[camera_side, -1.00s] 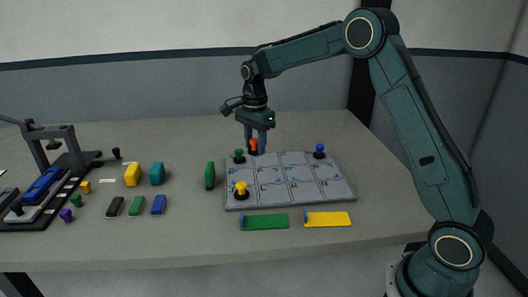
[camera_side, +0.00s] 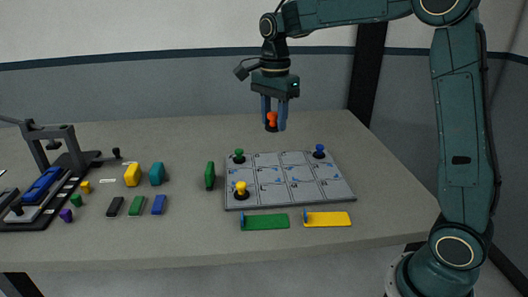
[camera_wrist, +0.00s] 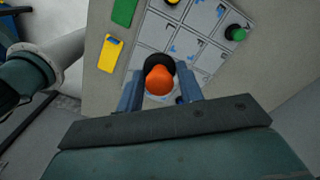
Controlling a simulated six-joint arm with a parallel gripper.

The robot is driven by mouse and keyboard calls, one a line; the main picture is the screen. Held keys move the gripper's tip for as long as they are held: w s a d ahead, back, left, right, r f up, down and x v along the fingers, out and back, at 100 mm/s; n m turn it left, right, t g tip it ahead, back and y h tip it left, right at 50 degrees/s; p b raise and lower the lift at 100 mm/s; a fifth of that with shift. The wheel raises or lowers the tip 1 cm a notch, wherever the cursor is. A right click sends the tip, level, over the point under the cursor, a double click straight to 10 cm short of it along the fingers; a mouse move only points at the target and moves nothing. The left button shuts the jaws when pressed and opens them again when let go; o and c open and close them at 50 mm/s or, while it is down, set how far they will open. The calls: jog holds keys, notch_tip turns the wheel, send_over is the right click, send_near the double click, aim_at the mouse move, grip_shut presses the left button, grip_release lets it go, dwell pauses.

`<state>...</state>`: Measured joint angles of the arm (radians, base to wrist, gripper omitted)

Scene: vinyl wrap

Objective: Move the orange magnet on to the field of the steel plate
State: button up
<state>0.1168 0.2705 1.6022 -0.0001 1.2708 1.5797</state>
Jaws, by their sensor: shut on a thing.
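My gripper (camera_side: 273,112) is shut on the orange magnet (camera_side: 271,118), a knob on a black round base, and holds it upright in the air. In the side view it hangs above the level of the steel plate's back edge. The steel plate (camera_side: 290,182) is a grey board marked with lines into fields with blue marks. In the wrist view the orange magnet (camera_wrist: 158,80) sits between the two blue fingers, in front of part of the plate (camera_wrist: 200,20). The magnet hides the field behind it, and its height above the plate is hard to tell.
On the plate stand a green magnet (camera_side: 239,156), a yellow magnet (camera_side: 241,190) and a blue magnet (camera_side: 319,151). Green (camera_side: 265,222) and yellow (camera_side: 328,219) flat pieces lie before it. A green block (camera_side: 210,176) stands left of it. Several fields are bare.

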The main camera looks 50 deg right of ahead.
aim_at(275, 193)
jog(key=shift+s+a+r, duration=0.1)
jog(key=shift+s+r, duration=0.35)
jog(key=shift+s, duration=0.05)
jog(key=shift+f, duration=10)
jog(key=shift+f, duration=0.15)
jog(key=o, duration=1.1)
notch_tip(275, 193, up, 12)
jog(key=shift+r, duration=0.25)
